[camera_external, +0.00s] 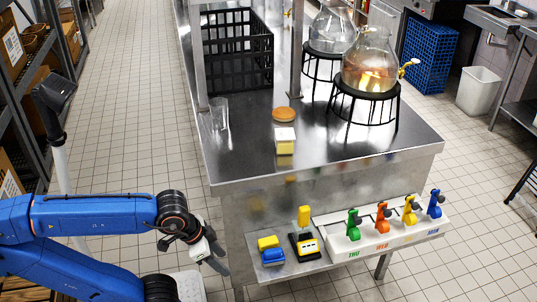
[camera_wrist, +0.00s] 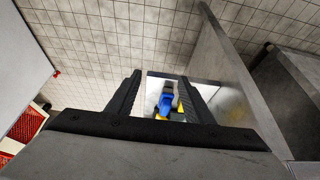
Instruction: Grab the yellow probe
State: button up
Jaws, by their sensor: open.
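The yellow probe (camera_external: 410,210) stands upright in a white holder (camera_external: 344,243) on the low front shelf, between an orange probe (camera_external: 383,218) and a blue probe (camera_external: 435,204). A green probe (camera_external: 354,224) stands at the holder's left end. My gripper (camera_external: 214,262) is open and empty, left of the shelf and well away from the yellow probe. In the wrist view, my open jaws (camera_wrist: 160,78) frame a blue object (camera_wrist: 167,98) with small yellow parts (camera_wrist: 180,108) beside it. I cannot tell which items these are.
Left of the holder, a yellow-and-black device (camera_external: 304,243) and yellow and blue blocks (camera_external: 270,250) sit on the shelf. The steel table (camera_external: 235,150) rises behind, carrying a black crate (camera_external: 238,50) and glass dispensers (camera_external: 369,65). Tiled floor lies open in front.

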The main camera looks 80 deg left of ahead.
jog(key=shift+o, duration=0.4)
jog(key=shift+r, duration=0.1)
notch_tip(320, 180, up, 17)
jog(key=n+g, duration=0.5)
jog(key=n, duration=1.3)
send_over(304, 216)
jog(key=a, duration=0.2)
jog(key=f, duration=1.1)
jog(key=shift+w+d, duration=0.2)
jog(key=shift+w, duration=0.1)
jog(key=shift+d+f, duration=0.2)
jog(key=shift+f, duration=2.7)
jog(key=shift+c, duration=0.6)
jog(key=c, duration=1)
